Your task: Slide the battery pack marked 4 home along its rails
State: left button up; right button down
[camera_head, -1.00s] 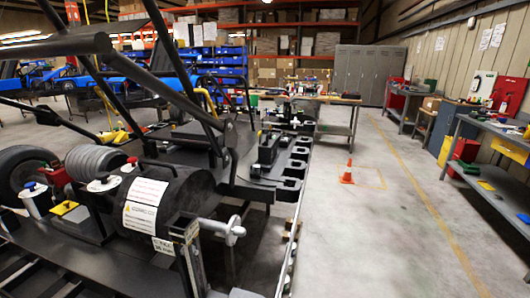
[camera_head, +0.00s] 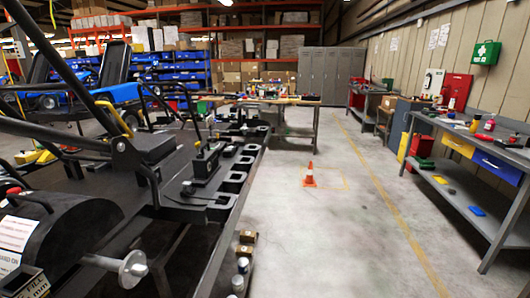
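A kart (camera_head: 110,190) with a black tubular frame fills the left side of the head view. A dark block with a small upright part (camera_head: 207,163) stands on the kart's black side deck, and a row of dark open-topped holders (camera_head: 228,184) runs along the deck's right edge. I cannot tell whether any of these is the battery pack; no number 4 is readable, and I cannot make out its rails. A black cylindrical tank (camera_head: 75,232) with a white label sits at the lower left. Neither of my grippers shows.
An orange cone (camera_head: 309,175) stands on the open concrete floor right of the kart. Small cans and boxes (camera_head: 242,265) sit low by the kart's side. A grey workbench (camera_head: 455,185) lines the right wall. A table (camera_head: 290,101) and lockers (camera_head: 331,75) stand behind.

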aim_at(204, 164)
jog(key=i+l+z, duration=0.15)
jog(key=i+l, duration=0.2)
jog(key=i+l+z, duration=0.15)
jog(key=i, duration=0.35)
jog(key=i+l+z, duration=0.1)
jog(key=i+l, duration=0.2)
jog(key=i, duration=0.2)
